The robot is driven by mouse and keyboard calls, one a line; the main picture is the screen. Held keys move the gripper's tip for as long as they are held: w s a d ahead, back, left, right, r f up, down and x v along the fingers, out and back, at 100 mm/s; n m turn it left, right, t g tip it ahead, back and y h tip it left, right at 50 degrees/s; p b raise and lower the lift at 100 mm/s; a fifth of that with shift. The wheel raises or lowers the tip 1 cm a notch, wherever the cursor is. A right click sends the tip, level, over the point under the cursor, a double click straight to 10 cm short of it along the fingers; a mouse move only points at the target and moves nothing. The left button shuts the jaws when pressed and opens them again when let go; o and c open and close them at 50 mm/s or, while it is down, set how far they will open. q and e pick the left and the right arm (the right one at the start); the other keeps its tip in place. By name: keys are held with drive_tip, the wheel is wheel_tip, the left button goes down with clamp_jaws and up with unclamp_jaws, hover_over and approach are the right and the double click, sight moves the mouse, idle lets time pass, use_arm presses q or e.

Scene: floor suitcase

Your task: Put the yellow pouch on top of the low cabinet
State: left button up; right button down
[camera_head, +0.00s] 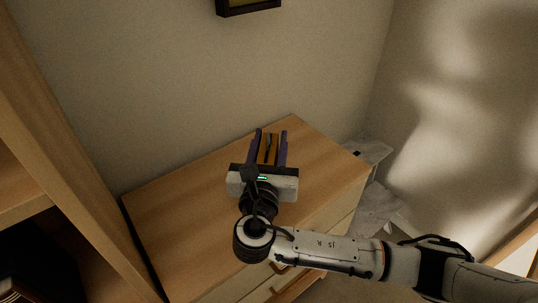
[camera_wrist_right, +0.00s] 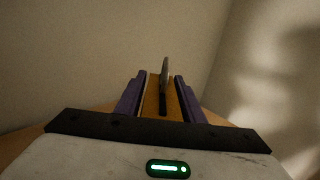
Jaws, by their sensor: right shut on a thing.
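The low cabinet (camera_head: 178,220) has a light wooden top and stands against the wall. My right gripper (camera_head: 271,134) is above the far part of its top, with its purple fingers pointing toward the wall. It is shut on the yellow pouch (camera_head: 262,150), seen as an orange-yellow strip between the fingers with a dark band along its middle. In the right wrist view the pouch (camera_wrist_right: 153,100) sits between both fingers, with a thin dark and grey part standing up. I cannot tell whether the pouch touches the cabinet top. My left gripper is out of view.
A wooden shelf unit (camera_head: 62,140) stands close on the left. A picture frame (camera_head: 248,6) hangs on the wall above. A pale grey item (camera_head: 372,152) lies beyond the cabinet's right end. The left part of the cabinet top is clear.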

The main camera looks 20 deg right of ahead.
sight(268, 163)
drive_tip(key=shift+f, duration=1.85)
drive_tip(key=c, duration=1.2)
unclamp_jaws()
drive_tip(key=shift+s, duration=0.1)
drive_tip(key=v, duration=1.2)
drive_tip(key=shift+a, duration=0.1)
